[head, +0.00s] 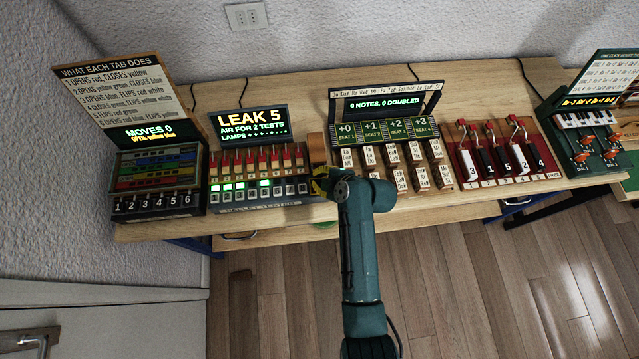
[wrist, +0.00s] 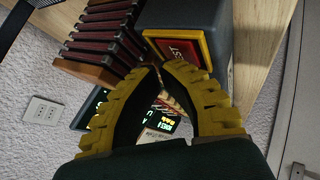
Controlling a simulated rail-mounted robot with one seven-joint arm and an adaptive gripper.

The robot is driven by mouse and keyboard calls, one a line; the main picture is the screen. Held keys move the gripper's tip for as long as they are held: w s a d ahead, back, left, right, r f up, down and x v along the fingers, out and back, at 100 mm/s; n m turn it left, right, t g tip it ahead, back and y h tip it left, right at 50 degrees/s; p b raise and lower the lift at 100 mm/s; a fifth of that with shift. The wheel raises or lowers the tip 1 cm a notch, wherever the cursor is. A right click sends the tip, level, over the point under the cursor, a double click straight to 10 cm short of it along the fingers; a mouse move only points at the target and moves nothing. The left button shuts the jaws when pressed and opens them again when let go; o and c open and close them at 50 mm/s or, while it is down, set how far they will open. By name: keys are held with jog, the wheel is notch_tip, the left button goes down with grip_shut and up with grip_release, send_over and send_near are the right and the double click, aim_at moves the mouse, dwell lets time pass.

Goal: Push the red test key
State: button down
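The red test key (wrist: 178,50), marked "TEST" in a yellow frame, shows in the wrist view on the side of a dark box, just above and right of my fingertips. My gripper (wrist: 158,68) has its yellow fingers curved together with the tips meeting, and nothing shows held between them. In the head view my gripper (head: 322,184) is at the right end of the pallet tester (head: 262,206). The key cannot be made out there, where my gripper covers that end. I cannot tell whether the fingertips touch the key.
Left of the tester stands a numbered tab device (head: 158,200). Right of my gripper are a block rack with a screen (head: 390,104) and a red stand with black and white keys (head: 500,165). All stand close together on the wooden bench (head: 460,88).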

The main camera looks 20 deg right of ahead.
jog(key=shift+f+b, duration=0.45)
dwell(0.3)
dwell(0.3)
jog(key=shift+r+p, duration=0.6)
jog(key=shift+r, duration=0.25)
jog(key=shift+r+p, duration=1.75)
jog(key=shift+r, duration=0.75)
notch_tip(320, 180, up, 8)
jog(key=p, duration=0.5)
jog(key=shift+p, duration=0.3)
